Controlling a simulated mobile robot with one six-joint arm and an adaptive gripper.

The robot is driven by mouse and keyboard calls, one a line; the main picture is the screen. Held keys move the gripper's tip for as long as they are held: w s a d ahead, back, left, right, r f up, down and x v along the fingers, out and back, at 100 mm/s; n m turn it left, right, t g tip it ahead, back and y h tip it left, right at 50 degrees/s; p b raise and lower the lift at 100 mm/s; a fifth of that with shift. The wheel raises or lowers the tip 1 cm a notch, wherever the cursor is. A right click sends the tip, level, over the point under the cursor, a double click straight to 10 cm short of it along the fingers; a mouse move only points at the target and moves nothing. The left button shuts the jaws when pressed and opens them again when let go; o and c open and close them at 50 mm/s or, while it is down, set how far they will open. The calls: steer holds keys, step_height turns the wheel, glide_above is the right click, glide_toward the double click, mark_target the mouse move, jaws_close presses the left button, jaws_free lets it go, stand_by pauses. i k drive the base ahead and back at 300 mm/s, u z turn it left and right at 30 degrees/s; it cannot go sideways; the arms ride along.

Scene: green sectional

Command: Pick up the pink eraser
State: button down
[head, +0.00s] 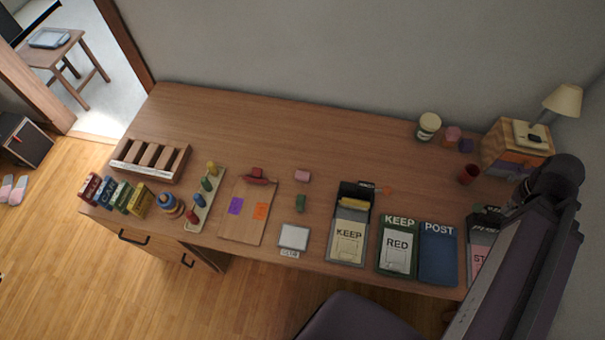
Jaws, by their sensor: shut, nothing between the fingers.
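A small pink block (302,175), which looks like the pink eraser, lies on the wooden desk (330,125) near its middle. A green piece (300,203) lies just in front of it, apart from it. A dark red item (257,175) lies to its left at the top of a brown board. Another pinkish object (453,135) stands at the back right beside a jar. My arm shows at the right edge, over the right end of the desk. My gripper is not visible.
Labelled bins, including a KEEP bin (348,245) and a blue POST bin (438,255), line the front right. A white square pad (293,237) lies at the front middle. A drawer box with a lamp (563,100) stands back right. The desk behind the pink block is clear.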

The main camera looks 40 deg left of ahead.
mark_target(300, 176)
steer(key=u, duration=4.25)
steer(key=i, duration=0.1)
steer(key=z, duration=2.55)
steer(key=i, duration=0.6)
steer(key=u, duration=0.15)
steer(key=k, duration=0.55)
